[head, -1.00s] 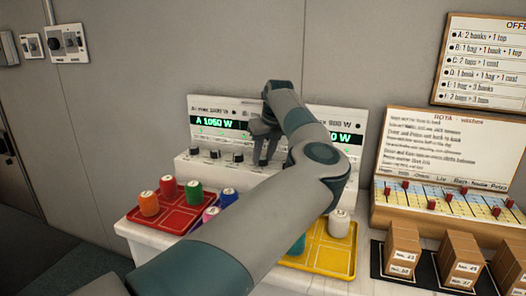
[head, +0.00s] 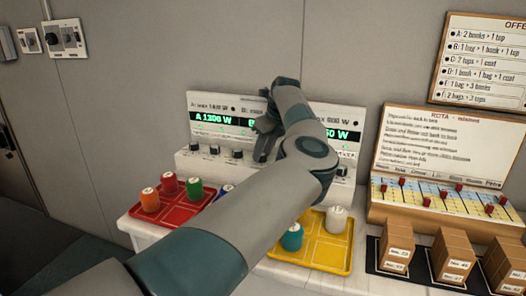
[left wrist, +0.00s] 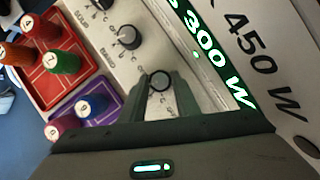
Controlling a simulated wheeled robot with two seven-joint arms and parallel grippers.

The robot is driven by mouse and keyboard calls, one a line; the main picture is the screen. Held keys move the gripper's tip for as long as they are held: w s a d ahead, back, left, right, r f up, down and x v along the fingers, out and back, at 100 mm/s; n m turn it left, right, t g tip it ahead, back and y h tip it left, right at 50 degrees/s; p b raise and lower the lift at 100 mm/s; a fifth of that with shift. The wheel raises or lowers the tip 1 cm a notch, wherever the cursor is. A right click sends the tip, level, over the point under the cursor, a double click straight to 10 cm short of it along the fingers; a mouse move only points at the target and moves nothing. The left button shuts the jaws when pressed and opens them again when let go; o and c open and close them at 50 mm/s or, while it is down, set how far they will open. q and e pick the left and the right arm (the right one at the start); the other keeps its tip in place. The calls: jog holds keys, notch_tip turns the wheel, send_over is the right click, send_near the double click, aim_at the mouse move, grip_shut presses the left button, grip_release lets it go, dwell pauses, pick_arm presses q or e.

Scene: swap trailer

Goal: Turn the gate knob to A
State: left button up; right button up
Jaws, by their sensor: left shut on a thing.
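A white console (head: 200,168) with a sloped front row of dark knobs and green lit displays stands against the wall. My left gripper (head: 262,152) reaches down to this row and is shut on one knob (left wrist: 160,82), which shows between the fingers in the left wrist view. Small lettering around that knob is too blurred to read, and I cannot tell which mark it points to. Another dark knob (left wrist: 128,37) sits beside it, free. The left display (head: 213,120) reads about A 1300 W. My arm hides the middle of the console. My right gripper is not in view.
A red tray (head: 170,222) and a yellow tray (head: 335,262) with numbered spools stand in front of the console. A rota board (head: 428,155) and brown boxes (head: 396,245) are at the right. A wall switch panel (head: 66,40) is at upper left.

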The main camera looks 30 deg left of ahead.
pick_arm(q)
jog(key=o, duration=1)
jog(key=shift+o, duration=0.2)
jog(key=shift+r, duration=0.15)
jog(key=v, duration=1.7)
jog(key=shift+d+b, duration=0.15)
jog(key=shift+b, duration=0.3)
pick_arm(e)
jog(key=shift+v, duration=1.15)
